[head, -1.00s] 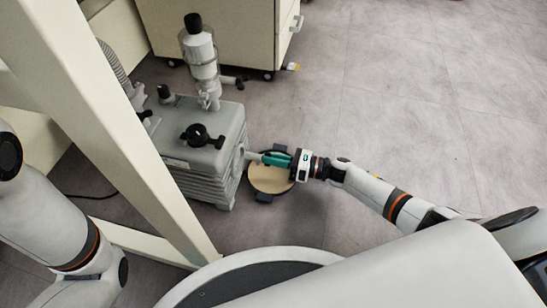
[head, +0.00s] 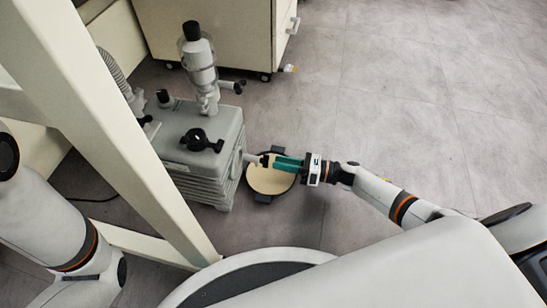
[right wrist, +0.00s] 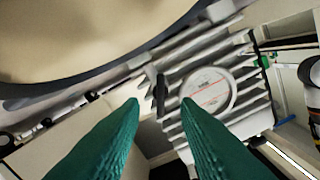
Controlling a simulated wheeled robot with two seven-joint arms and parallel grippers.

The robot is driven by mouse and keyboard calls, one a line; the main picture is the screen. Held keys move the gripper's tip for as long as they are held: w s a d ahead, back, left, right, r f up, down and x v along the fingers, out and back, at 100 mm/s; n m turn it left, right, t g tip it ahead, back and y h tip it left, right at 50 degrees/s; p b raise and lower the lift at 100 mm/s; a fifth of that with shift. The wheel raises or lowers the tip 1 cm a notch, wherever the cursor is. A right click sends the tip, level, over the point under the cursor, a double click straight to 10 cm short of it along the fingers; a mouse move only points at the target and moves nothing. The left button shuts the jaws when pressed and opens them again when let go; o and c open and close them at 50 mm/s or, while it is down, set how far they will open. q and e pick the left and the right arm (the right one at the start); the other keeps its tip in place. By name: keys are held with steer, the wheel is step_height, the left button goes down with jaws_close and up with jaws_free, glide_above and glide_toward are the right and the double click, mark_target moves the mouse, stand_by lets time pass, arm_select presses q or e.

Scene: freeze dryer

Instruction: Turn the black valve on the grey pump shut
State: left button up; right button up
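The grey pump (head: 205,165) stands on the floor at left centre in the head view. A pale spout (head: 251,158) sticks out of its right side, with a small black valve (head: 265,160) at its end. My right gripper (head: 275,161) is just right of this valve, with its green fingers pointing at the pump. In the right wrist view the fingers (right wrist: 160,104) are apart and empty. A narrow black handle (right wrist: 161,88), which looks like the valve, shows in the gap, beyond the fingertips. Contact cannot be seen. My left gripper is out of view.
A round beige pan (head: 270,182) with a dark rim lies under my right gripper. A black knob (head: 197,139) and a grey fitting (head: 202,70) are on the pump's top. A cream frame post (head: 130,140) stands at left. The floor (head: 420,130) to the right is clear.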

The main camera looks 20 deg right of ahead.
steer(key=p+v, duration=0.2)
steer(key=v, duration=0.5)
steer(key=shift+s+d, duration=0.2)
steer(key=shift+d, duration=0.1)
steer(key=shift+s+d, duration=0.2)
steer(key=shift+d, duration=0.1)
